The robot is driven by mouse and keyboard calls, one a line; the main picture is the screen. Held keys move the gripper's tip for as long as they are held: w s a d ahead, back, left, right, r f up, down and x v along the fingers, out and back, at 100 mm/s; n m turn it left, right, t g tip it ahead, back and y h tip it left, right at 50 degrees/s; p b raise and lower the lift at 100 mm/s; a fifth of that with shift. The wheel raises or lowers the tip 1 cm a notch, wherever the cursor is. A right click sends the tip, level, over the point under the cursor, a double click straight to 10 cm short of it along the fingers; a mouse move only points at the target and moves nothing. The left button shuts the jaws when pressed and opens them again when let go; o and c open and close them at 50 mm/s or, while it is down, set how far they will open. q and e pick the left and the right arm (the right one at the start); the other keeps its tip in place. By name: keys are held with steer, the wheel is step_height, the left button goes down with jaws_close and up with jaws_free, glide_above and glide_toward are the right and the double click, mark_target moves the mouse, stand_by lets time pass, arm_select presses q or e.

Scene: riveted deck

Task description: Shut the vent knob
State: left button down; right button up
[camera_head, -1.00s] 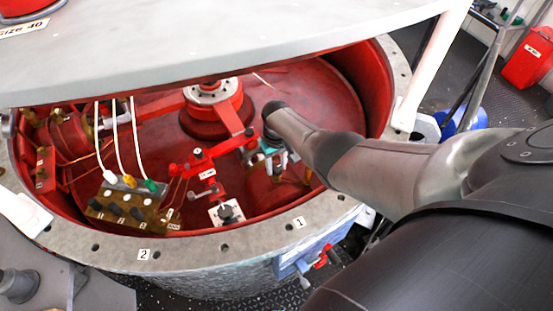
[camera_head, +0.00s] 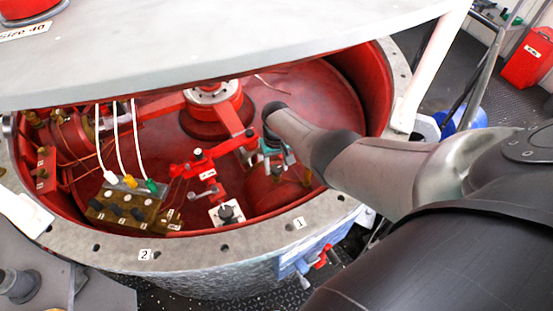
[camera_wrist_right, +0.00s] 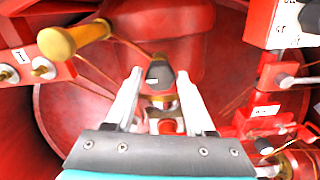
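A dark grey knob (camera_wrist_right: 160,73) on a brass stem shows in the right wrist view; it looks like the vent knob. My right gripper (camera_wrist_right: 160,84) is open, with one pale finger on each side of the knob. Gaps show between the knob and both fingers, and I cannot tell its exact depth between them. In the head view my right gripper (camera_head: 275,154) reaches down into the red well, partly hidden by my wrist. The knob between its fingers cannot be made out there. My left gripper is in neither view.
The red well has a grey bolted rim (camera_head: 200,246). A grey lid (camera_head: 230,50) overhangs it. Left of my gripper are a red valve linkage (camera_head: 205,165), a black knob on a white plate (camera_head: 228,212) and a brass block with cables (camera_head: 125,210). A wooden handle (camera_wrist_right: 72,40) shows at upper left.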

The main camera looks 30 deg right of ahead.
mark_target(276, 168)
steer(key=shift+o, duration=1.3)
steer(key=shift+r+p, duration=0.45)
steer(key=shift+r, duration=0.15)
step_height(276, 168, up, 14)
steer(key=p, duration=0.6)
steer(key=shift+p, duration=0.3)
